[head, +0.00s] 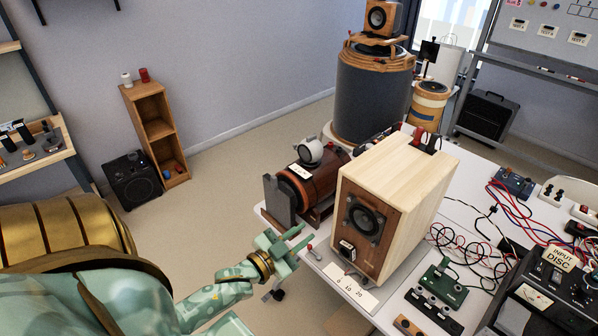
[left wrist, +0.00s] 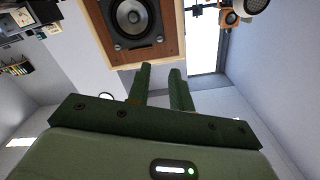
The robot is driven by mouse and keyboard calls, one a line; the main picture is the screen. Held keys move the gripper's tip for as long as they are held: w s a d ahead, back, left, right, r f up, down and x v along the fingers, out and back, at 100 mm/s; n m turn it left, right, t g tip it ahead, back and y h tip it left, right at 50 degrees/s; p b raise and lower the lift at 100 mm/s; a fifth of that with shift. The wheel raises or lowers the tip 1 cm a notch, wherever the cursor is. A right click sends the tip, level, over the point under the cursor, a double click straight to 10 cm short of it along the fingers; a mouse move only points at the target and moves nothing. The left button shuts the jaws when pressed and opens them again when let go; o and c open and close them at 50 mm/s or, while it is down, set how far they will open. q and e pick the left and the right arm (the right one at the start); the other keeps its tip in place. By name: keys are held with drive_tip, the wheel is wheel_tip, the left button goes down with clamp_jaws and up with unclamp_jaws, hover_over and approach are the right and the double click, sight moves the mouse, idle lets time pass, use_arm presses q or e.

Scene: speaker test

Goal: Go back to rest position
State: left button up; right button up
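My left gripper (head: 300,238) is green and reaches in from the lower left, by the table's left edge, in front of the wooden speaker box (head: 395,200). In the left wrist view its two dark green fingers (left wrist: 163,72) stand apart with a clear gap and nothing between them. The speaker box, with its brown front panel and dark round cone, shows beyond the fingertips in that view (left wrist: 133,50). It stands upright on the white table (head: 405,300). My right gripper is in neither view.
A brown cylindrical device (head: 318,183) sits at the table's left corner, close to my gripper. A small red-topped lever (head: 310,247) is near the fingertips. Cables (head: 465,245), a green board (head: 437,287) and a black meter unit (head: 540,295) lie right.

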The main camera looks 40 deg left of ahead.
use_arm(q)
drive_tip(key=shift+s, duration=0.25)
idle(0.4)
drive_tip(key=s+a+f+n+g+y+b, duration=0.1)
drive_tip(key=s+f+g, duration=0.4)
drive_tip(key=f, duration=0.8)
drive_tip(key=s+f+n+g+y+b, duration=0.1)
drive_tip(key=s+f+g+b, duration=0.15)
drive_tip(key=s+f, duration=0.75)
drive_tip(key=s+d+f+g+b, duration=0.3)
drive_tip(key=s+d+f+g, duration=0.2)
drive_tip(key=s+f, duration=0.5)
drive_tip(key=s+d+f+g+b, duration=0.4)
drive_tip(key=s+f, duration=0.7)
drive_tip(key=f, duration=0.5)
drive_tip(key=shift+s+d+f+g+h, duration=0.25)
drive_tip(key=shift+d+g+h, duration=0.15)
drive_tip(key=shift+d, duration=0.15)
